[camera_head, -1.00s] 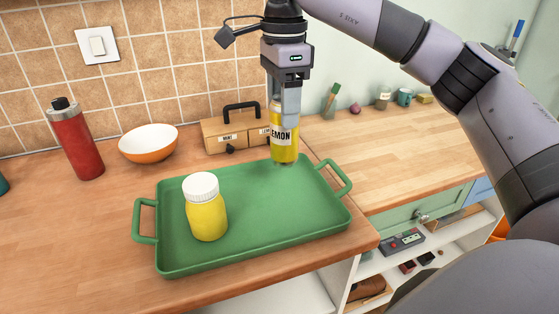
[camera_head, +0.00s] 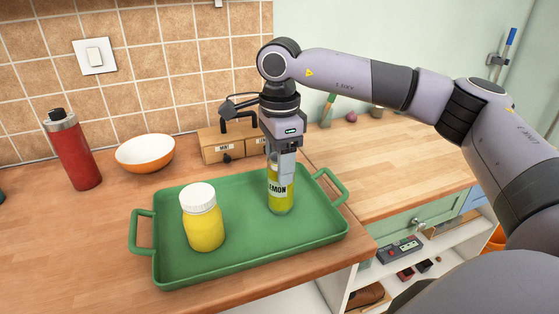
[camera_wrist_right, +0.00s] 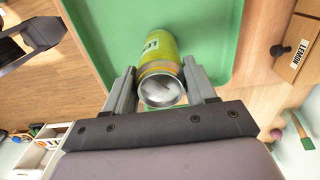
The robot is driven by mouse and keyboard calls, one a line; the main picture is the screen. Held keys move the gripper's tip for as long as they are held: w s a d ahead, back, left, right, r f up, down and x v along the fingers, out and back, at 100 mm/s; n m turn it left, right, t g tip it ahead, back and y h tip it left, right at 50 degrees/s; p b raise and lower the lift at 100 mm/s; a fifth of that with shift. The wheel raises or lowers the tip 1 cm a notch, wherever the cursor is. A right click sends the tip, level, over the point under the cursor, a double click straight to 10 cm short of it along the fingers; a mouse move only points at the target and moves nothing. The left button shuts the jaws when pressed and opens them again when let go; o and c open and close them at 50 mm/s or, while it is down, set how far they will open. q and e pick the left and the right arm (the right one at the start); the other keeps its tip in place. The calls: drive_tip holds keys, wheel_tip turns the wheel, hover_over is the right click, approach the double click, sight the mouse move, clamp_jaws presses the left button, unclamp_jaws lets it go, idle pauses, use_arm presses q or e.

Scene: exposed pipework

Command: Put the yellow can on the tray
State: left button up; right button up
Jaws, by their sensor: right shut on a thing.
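The yellow can (camera_head: 280,195), labelled with a word ending in "EMON", is upright at the right part of the green tray (camera_head: 245,245). Its base appears at the tray's surface; I cannot tell whether it touches. My right gripper (camera_head: 281,170) comes down from above and is shut on the can's upper part. In the right wrist view the can (camera_wrist_right: 160,65) lies between the two fingers of the right gripper (camera_wrist_right: 162,88), with its metal top facing the camera. The green tray (camera_wrist_right: 205,25) shows behind it.
A yellow jar with a white lid (camera_head: 203,220) stands on the tray's left half. A white and orange bowl (camera_head: 145,153), a red bottle (camera_head: 72,150) and a wooden drawer box (camera_head: 222,145) stand behind. The wooden counter to the right (camera_head: 390,165) is mostly clear.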

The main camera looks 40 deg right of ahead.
drive_tip(key=o, duration=1.2)
drive_tip(key=shift+o, duration=0.2)
drive_tip(key=shift+r, duration=0.55)
wheel_tip(320, 180, up, 11)
